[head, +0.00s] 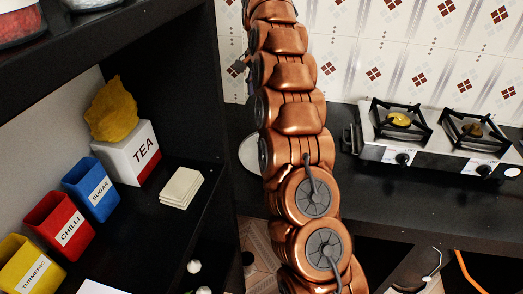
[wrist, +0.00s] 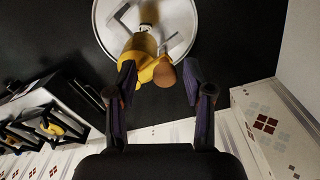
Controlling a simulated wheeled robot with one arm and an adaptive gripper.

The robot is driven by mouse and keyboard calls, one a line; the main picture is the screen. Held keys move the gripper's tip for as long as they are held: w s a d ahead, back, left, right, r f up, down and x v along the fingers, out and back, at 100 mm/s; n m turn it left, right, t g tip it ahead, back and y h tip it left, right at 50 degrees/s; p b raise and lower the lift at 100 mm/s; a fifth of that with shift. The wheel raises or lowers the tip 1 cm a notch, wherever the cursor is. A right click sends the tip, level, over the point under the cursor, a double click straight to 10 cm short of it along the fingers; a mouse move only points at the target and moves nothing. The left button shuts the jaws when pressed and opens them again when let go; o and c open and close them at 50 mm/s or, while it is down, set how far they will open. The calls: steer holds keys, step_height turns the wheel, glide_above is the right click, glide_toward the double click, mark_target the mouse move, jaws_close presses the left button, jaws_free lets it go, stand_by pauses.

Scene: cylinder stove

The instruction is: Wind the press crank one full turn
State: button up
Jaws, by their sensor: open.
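The press shows in the wrist view as a yellow body (wrist: 138,50) on a white round plate (wrist: 177,43). A rounded brown knob (wrist: 165,74), seemingly the crank's handle, sits at its lower right. My gripper (wrist: 158,78) is open, with one dark finger on each side of the knob in the picture. Gaps show beside both fingertips; I cannot tell the depth between them and the knob. Only part of a pale round plate (head: 249,153) shows left of the arm.
A two-burner stove (head: 430,142) stands on the dark counter (head: 400,188) to the right; it also shows in the wrist view (wrist: 42,128). A dark shelf at left holds a TEA box (head: 130,155) and red, blue and yellow containers. A tiled wall stands behind.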

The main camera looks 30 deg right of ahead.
steer(key=s+d+n+b, duration=0.1)
steer(key=s+d+n, duration=0.2)
steer(key=n, duration=0.7)
steer(key=s+d+n, duration=0.2)
steer(key=s+n, duration=0.2)
steer(key=n, duration=0.7)
step_height(320, 180, up, 8)
steer(key=p, duration=0.5)
steer(key=s+a+f+m+b, duration=0.2)
steer(key=s+a+f, duration=0.3)
steer(key=s+a, duration=0.5)
steer(key=s+a+f+m+g+b, duration=0.1)
steer(key=s+a+f+m+b, duration=0.2)
steer(key=s+a, duration=0.6)
steer(key=shift+s+a+f+m, duration=0.3)
steer(key=shift+s+a+f, duration=0.1)
steer(key=shift+s+f, duration=0.7)
steer(key=shift+s+r, duration=0.15)
stand_by(0.5)
